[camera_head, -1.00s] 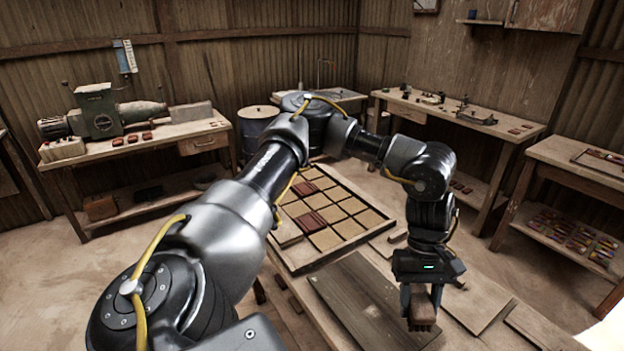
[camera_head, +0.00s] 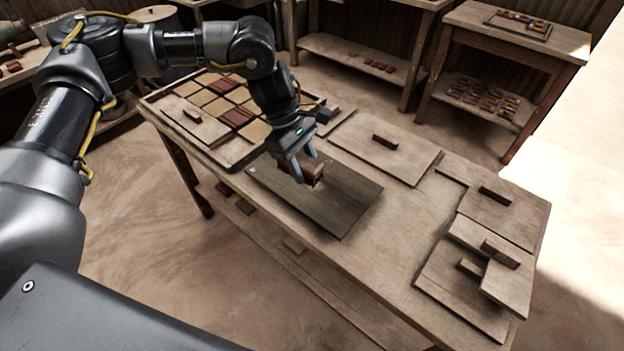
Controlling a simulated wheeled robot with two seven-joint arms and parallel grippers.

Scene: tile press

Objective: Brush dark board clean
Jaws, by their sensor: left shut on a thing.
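The dark board (camera_head: 345,200) lies flat on the wooden table, a grey-brown rectangular panel. Any dust on the board is too faint to make out. My right gripper is not in view.
A tray of tan and dark red tiles (camera_head: 237,118) stands left of the board. Several pale boards with dark handles, one of them a pale panel (camera_head: 385,160), lie along the table's back and right. The table's front middle (camera_head: 375,255) is clear.

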